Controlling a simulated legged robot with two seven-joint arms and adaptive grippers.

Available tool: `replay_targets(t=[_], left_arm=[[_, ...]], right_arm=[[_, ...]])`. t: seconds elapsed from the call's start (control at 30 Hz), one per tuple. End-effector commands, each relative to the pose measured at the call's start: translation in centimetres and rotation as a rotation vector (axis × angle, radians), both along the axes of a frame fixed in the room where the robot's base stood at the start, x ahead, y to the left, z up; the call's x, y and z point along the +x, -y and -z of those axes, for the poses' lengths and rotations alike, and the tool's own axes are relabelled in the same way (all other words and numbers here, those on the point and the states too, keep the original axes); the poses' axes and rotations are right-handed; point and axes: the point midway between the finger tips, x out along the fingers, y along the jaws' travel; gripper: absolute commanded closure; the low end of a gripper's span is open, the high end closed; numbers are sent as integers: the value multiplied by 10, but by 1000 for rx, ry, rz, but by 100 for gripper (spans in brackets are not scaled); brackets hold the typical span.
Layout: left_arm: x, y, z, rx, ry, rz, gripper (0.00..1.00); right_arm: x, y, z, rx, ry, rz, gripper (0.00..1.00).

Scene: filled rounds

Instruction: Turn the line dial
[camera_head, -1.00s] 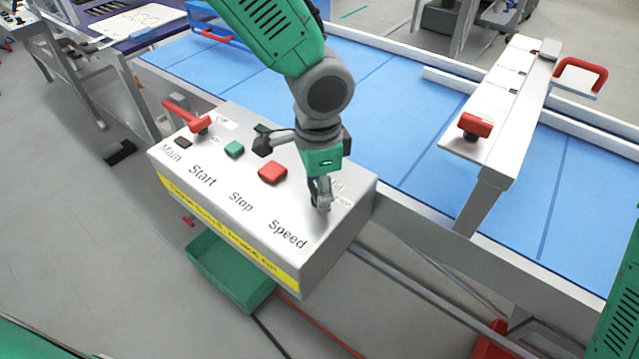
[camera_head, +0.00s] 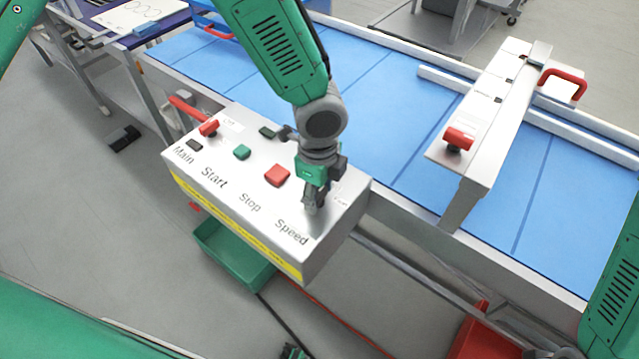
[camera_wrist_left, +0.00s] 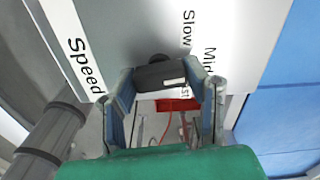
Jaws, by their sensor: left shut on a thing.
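The line dial (camera_wrist_left: 160,74) is a dark knob with a white mark, in the middle of the left wrist view. It sits on the grey control box (camera_head: 262,212), by the "Speed" label and the printed words "Slow" and "Mid". My left gripper (camera_head: 311,207) points down at the box's right end and hides the dial in the head view. In the left wrist view, its two fingers (camera_wrist_left: 168,88) stand on either side of the dial and are shut on it. My right gripper is out of view.
A white beam with a red handle (camera_head: 458,139) crosses the conveyor. A green bin (camera_head: 232,255) lies below.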

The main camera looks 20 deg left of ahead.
Motion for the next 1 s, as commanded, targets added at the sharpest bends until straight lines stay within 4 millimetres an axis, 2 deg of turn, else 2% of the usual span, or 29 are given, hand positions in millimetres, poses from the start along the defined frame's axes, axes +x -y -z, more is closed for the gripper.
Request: replay_targets(t=[0.3,0.83,0.87,0.9,1.0], left_arm=[[4,0,-3,-1,9,113,87],[5,0,-2,-1,11,134,87],[5,0,-2,-1,11,134,52],[5,0,-2,0,10,134,38],[4,0,-2,-1,8,134,38]], right_arm=[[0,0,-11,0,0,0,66],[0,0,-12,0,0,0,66],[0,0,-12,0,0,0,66],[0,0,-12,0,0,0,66],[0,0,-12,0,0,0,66]])
